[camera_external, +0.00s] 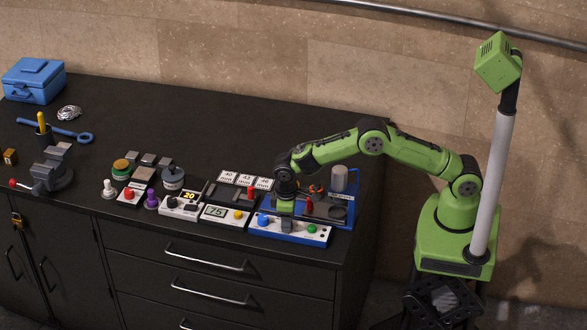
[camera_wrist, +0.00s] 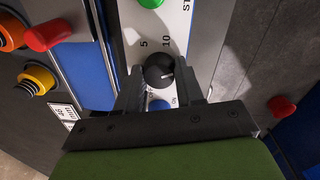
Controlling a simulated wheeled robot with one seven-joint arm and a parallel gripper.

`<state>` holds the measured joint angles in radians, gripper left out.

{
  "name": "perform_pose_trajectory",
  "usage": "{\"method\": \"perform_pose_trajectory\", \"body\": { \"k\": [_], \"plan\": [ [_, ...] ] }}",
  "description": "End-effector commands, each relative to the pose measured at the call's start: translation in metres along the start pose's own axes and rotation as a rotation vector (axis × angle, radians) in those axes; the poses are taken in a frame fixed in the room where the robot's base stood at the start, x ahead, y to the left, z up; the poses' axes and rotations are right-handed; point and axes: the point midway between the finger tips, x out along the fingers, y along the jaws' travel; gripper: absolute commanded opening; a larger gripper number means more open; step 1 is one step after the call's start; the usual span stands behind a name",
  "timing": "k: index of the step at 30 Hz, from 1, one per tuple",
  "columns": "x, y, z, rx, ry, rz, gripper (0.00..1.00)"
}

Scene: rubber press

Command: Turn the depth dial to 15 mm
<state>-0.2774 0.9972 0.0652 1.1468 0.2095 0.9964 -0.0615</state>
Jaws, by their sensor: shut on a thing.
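The depth dial (camera_wrist: 157,69) is a round black knob on a white panel, with a short white pointer line. In the wrist view the pointer faces right and slightly down. The numbers 5 and 10 are printed above the dial; no 15 mark is visible. My gripper (camera_wrist: 162,80) is shut on the dial, one finger at each side. In the external view my gripper (camera_external: 287,225) points down at the white front panel (camera_external: 296,238) of the blue-based press and hides the dial.
A green button (camera_external: 312,228) and a blue button (camera_external: 263,220) flank my gripper on the panel. A unit with a "75" display (camera_external: 216,211) stands close on the left. Behind are the press's grey cylinder (camera_external: 339,179) and red handle (camera_external: 310,206).

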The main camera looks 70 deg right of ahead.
Motion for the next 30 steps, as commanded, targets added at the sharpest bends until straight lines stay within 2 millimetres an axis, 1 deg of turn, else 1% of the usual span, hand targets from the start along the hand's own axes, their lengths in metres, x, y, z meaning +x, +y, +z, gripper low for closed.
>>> {"method": "perform_pose_trajectory", "body": {
  "k": [16, 17, 21, 28, 30],
  "plan": [
    [-0.0023, 0.0004, -0.0021, 0.024, 0.007, 0.000, 0.06],
    [-0.0023, 0.0004, -0.0021, 0.024, 0.007, 0.000, 0.41],
    [-0.0017, 0.0003, -0.0015, 0.024, 0.005, 0.000, 0.62],
    [-0.0008, 0.0002, -0.0007, 0.023, 0.002, 0.000, 0.62],
    [-0.0035, 0.0001, -0.0009, 0.023, 0.002, 0.000, 0.62]
  ]
}}
